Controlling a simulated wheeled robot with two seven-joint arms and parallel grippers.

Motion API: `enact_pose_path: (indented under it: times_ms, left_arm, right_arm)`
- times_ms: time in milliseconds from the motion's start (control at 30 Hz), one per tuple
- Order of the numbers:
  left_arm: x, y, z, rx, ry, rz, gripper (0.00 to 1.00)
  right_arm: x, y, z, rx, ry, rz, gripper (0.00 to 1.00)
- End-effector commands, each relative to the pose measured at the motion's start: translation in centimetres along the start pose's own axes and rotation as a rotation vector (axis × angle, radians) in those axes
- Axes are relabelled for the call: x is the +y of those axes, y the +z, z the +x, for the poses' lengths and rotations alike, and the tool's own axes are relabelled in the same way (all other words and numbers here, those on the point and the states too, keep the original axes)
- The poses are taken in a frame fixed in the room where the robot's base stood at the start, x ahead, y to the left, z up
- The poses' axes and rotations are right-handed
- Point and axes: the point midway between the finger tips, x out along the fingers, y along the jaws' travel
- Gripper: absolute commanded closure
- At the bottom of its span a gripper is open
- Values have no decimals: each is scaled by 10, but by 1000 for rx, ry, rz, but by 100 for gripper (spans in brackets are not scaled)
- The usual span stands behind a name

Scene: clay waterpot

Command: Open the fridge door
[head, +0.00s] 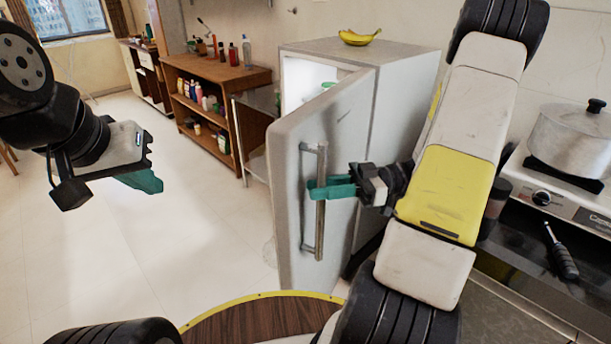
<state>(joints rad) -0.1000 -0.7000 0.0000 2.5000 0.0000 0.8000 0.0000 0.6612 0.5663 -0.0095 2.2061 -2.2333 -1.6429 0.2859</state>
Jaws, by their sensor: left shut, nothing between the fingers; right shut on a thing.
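The fridge (405,70) is a grey-white box in the middle of the head view. Its door (285,150) stands partly open, swung out toward me, and part of the lit inside (298,85) shows behind it. The door has a vertical metal bar handle (319,225). My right gripper (318,188) has its green fingers shut on the handle at about mid-height. My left gripper (150,183) is at the left, well apart from the door, shut and empty over the floor.
Bananas (359,37) lie on the fridge top. A wooden shelf (215,75) with several bottles stands behind at left. A stove (560,190) with a pot (568,140) is at right, with a black-handled tool (562,255) in front. The floor (190,240) left of the door is clear.

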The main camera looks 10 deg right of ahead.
Motion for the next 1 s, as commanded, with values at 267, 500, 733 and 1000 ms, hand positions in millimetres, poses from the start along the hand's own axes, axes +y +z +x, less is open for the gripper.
enact_pose_path:
  times_ms: [267, 500, 733, 1000]
  left_arm:
    - [0, 0, 0, 0, 0, 0, 100]
    - [0, 0, 0, 0, 0, 0, 100]
    - [0, 0, 0, 0, 0, 0, 100]
    - [0, 0, 0, 0, 0, 0, 100]
  right_arm:
    - [0, 0, 0, -1, 0, 1, 100]
    - [0, 0, 0, -1, 0, 1, 59]
    - [0, 0, -1, -1, 1, 0, 59]
    - [1, 1, -38, -2, 4, -2, 59]
